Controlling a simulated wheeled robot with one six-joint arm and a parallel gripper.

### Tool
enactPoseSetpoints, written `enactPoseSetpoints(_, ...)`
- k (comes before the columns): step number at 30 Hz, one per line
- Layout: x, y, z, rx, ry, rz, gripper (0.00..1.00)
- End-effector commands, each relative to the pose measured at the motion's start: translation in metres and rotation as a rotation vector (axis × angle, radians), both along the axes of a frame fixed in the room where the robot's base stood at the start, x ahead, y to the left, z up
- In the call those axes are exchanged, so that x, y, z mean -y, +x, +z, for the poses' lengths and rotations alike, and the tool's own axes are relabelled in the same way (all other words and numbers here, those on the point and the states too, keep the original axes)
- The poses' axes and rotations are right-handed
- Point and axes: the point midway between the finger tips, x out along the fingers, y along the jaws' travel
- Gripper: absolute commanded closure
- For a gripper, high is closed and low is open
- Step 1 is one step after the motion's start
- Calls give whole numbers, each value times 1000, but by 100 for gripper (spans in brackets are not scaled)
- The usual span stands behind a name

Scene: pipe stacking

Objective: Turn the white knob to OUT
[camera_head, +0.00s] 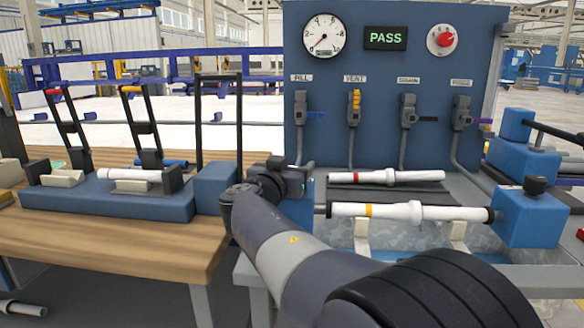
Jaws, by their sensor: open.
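I see no knob that is plainly white, and no OUT label can be read. A red knob on a round white dial (445,39) is at the upper right of the blue panel. A black knob (536,185) tops the blue block at the right end of the tank. My gripper (293,176) is open, low in front of the panel's left edge. It is well below and left of the red knob and touches neither knob. My arm hides part of the tank's front; the fingertips are hard to make out.
The blue panel (390,75) carries a gauge (323,36), a green PASS display (386,38) and several levers. A yellow-banded white pipe (400,212) spans the tank; a red-banded one (395,177) lies behind it. A blue fixture (105,199) with upright handles stands on the wooden bench (120,245).

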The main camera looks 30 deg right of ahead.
Motion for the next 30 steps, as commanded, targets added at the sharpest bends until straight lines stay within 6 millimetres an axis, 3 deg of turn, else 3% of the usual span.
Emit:
enactPoseSetpoints(9, 2, 1, 0, 0, 0, -1, 40)
enactPoseSetpoints(25, 2, 1, 0, 0, 0, -1, 84)
enactPoseSetpoints(30, 2, 1, -1, 0, 1, 5, 84)
